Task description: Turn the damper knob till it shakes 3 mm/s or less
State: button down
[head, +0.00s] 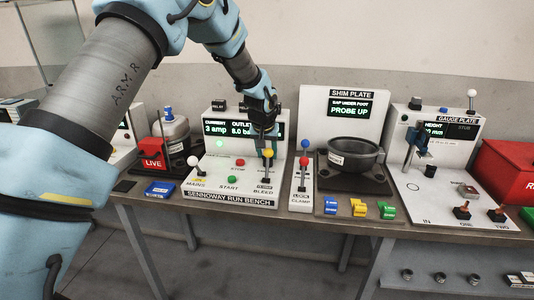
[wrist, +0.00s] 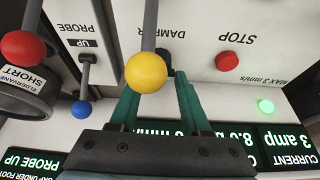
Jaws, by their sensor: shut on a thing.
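The run bench (head: 230,192) carries a damper knob, a small dark piece (wrist: 164,60) in the wrist view, partly hidden behind the yellow ball (wrist: 146,72) of a lever. The upside-down label DAMPER is beside it. My gripper (wrist: 160,82) has its teal fingers closed on the damper knob; in the head view my gripper (head: 266,148) is over the bench's right part. The display (head: 228,128) reads 3 amp and about 8.0 bar. The shake reading (wrist: 150,129) is mostly hidden by my gripper. A MAX 3 mm/s label (wrist: 285,85) is on the panel.
The yellow lever (head: 267,160) stands close to my fingers. A red STOP button (wrist: 228,61) and a lit green lamp (wrist: 266,106) are nearby. A red-topped lever (head: 304,162) stands just right. A dark bowl (head: 354,158) sits on the shim plate.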

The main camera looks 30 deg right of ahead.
jog(key=shift+c, duration=1.8)
grip_release()
jog(key=b+v, duration=0.3)
jog(key=v, duration=0.8)
jog(key=shift+w, duration=0.1)
